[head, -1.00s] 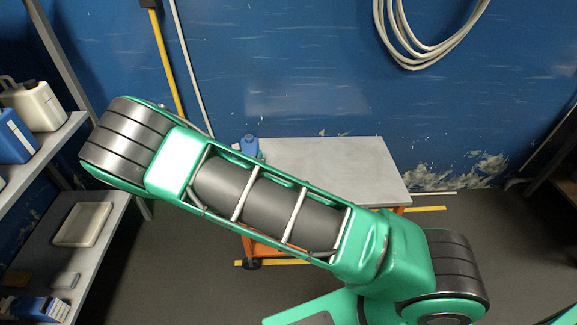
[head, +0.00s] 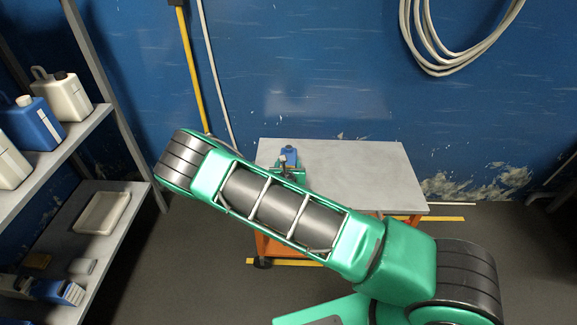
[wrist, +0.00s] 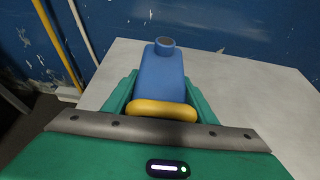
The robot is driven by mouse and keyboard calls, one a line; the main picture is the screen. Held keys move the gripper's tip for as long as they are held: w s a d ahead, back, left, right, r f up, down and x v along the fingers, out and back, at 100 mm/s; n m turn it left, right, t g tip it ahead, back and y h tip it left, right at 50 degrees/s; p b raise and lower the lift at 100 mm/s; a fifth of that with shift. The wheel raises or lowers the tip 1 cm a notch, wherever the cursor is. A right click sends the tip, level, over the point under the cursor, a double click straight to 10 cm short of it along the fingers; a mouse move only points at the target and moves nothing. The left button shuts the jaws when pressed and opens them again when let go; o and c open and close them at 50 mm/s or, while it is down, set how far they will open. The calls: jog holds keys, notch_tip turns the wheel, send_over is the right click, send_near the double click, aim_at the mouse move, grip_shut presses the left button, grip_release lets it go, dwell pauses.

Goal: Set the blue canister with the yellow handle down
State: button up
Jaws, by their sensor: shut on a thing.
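The blue canister with the yellow handle (wrist: 165,75) is upright in the wrist view, its open round neck toward the wall. Its yellow handle (wrist: 162,110) lies across the jaws of my gripper (wrist: 160,103), which is shut on the canister. In the head view the canister (head: 290,152) shows small and blue over the left part of the grey table top (head: 375,175), partly hidden by my green arm. I cannot tell whether its base touches the table.
A shelf rack at the left holds a blue canister (head: 30,122), white canisters (head: 65,97) and a white tray (head: 102,212). The table's right side is bare. A blue wall with a hanging hose (head: 455,50) stands behind.

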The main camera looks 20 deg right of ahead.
jog(key=shift+f, duration=0.15)
jog(key=o, duration=1.2)
jog(key=v, duration=1.2)
